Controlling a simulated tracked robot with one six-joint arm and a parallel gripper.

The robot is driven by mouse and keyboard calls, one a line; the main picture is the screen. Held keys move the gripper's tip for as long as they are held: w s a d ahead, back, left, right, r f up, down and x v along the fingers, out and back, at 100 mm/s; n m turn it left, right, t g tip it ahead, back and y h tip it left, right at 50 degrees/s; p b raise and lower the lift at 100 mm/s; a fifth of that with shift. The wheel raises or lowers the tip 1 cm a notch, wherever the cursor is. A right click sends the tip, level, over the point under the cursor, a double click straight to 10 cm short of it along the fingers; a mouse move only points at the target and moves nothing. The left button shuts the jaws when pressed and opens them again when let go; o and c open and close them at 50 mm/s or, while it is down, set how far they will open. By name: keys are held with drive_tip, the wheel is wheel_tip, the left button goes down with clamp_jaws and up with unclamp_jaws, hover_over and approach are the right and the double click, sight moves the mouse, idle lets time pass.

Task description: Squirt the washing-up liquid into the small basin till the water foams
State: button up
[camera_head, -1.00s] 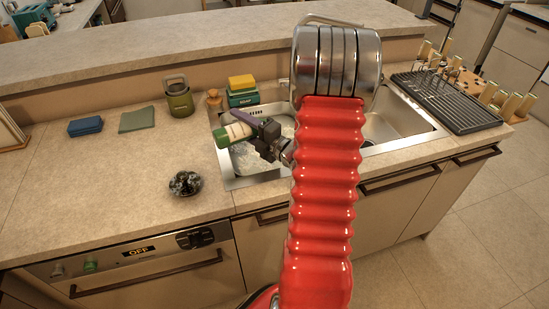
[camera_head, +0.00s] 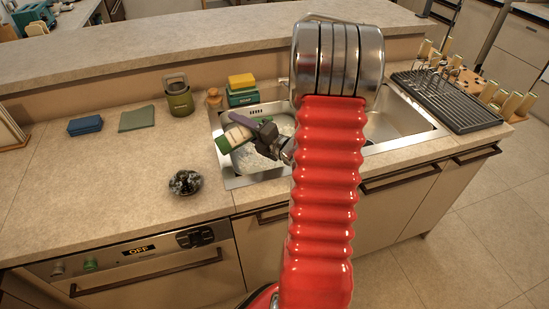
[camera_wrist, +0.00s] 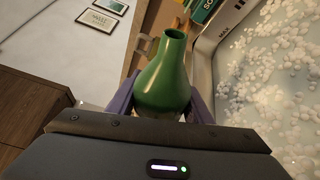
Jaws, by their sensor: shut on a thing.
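The washing-up liquid bottle (camera_head: 238,137), green with a pale label, is held tilted over the left part of the sink. Its green end points down and left. In the wrist view, the green tapering neck (camera_wrist: 166,70) and open-looking tip show between purple fingers. My gripper (camera_head: 243,128) is shut on the bottle; it also shows in the wrist view (camera_wrist: 162,102). The small basin (camera_wrist: 207,70) has a pale wall with a MAX mark. White foam clumps (camera_wrist: 265,85) float on its water. I cannot see any stream of liquid.
The sink (camera_head: 232,182) has a second bowl at right, partly behind my arm. A drying rack (camera_head: 447,103) is at right.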

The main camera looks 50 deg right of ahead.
drive_tip(key=shift+d+r+n+g, duration=0.15)
drive_tip(key=shift+n+g, duration=0.15)
drive_tip(key=shift+n, duration=0.3)
wheel_tip(320, 180, down, 7)
drive_tip(key=n+g+h+b, duration=0.4)
drive_tip(key=n+b, duration=0.3)
drive_tip(key=n, duration=0.2)
drive_tip(key=shift+s+d+f+n+h, duration=0.2)
drive_tip(key=shift+s+d+n+h, duration=0.1)
drive_tip(key=shift+d+n, duration=0.1)
idle(1.3)
idle(0.4)
